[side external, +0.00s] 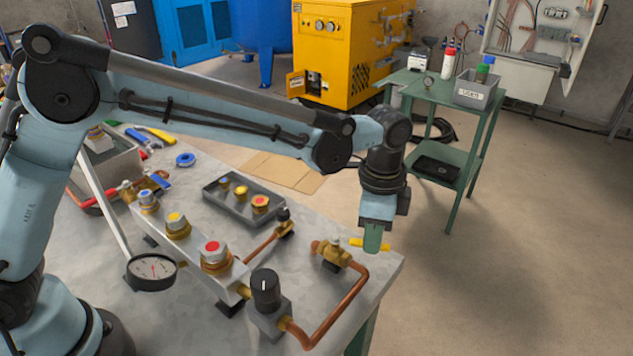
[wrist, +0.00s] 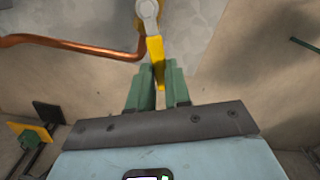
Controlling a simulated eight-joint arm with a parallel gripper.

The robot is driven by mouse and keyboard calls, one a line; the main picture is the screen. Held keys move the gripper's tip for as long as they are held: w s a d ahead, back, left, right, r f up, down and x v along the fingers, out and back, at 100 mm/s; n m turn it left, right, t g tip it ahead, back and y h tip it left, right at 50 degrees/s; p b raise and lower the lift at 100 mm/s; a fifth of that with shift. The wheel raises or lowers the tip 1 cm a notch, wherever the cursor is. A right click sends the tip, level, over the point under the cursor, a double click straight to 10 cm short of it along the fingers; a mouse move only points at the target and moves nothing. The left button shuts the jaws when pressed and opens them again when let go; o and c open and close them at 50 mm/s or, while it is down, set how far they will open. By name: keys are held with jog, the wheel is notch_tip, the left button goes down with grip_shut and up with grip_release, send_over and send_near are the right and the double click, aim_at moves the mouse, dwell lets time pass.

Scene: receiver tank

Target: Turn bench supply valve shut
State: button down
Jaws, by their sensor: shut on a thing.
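The supply valve (side external: 333,252) is a brass body in the copper pipe near the right edge of the bench. Its yellow lever (side external: 357,241) sticks out to the right in the side view, towards the bench edge. My gripper (side external: 371,249) points down at the lever's outer end. In the wrist view the lever (wrist: 155,52) runs down from the round valve top (wrist: 148,9) to between the green fingers of my gripper (wrist: 157,92). The fingers are shut on the lever's end and hide part of it.
A copper pipe (side external: 340,309) loops from the valve to a black-knobbed block (side external: 266,291). A manifold with capped fittings (side external: 213,255), a gauge (side external: 151,271) and a grey tray (side external: 222,207) are to the left. A green trolley (side external: 425,92) stands behind. The floor at right is clear.

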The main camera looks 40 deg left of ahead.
jog(key=w+n, duration=0.1)
jog(key=n, duration=0.1)
jog(key=a+n, duration=0.1)
jog(key=shift+w+a+n, duration=0.1)
jog(key=shift+w+n, duration=0.3)
jog(key=n, duration=0.1)
jog(key=w+a+n, duration=0.1)
jog(key=shift+a+n, duration=0.1)
jog(key=shift+n, duration=0.3)
jog(key=a+n, duration=0.1)
jog(key=n, duration=0.2)
jog(key=shift+w+a, duration=0.35)
jog(key=shift+w+a+n, duration=0.1)
jog(key=shift+a+n, duration=0.35)
jog(key=shift+n, duration=0.45)
jog(key=shift+a+n, duration=0.4)
jog(key=shift+n, duration=0.5)
jog(key=c, duration=1.1)
grip_release()
jog(key=shift+o, duration=0.2)
jog(key=shift+r, duration=0.1)
notch_tip(320, 180, up, 12)
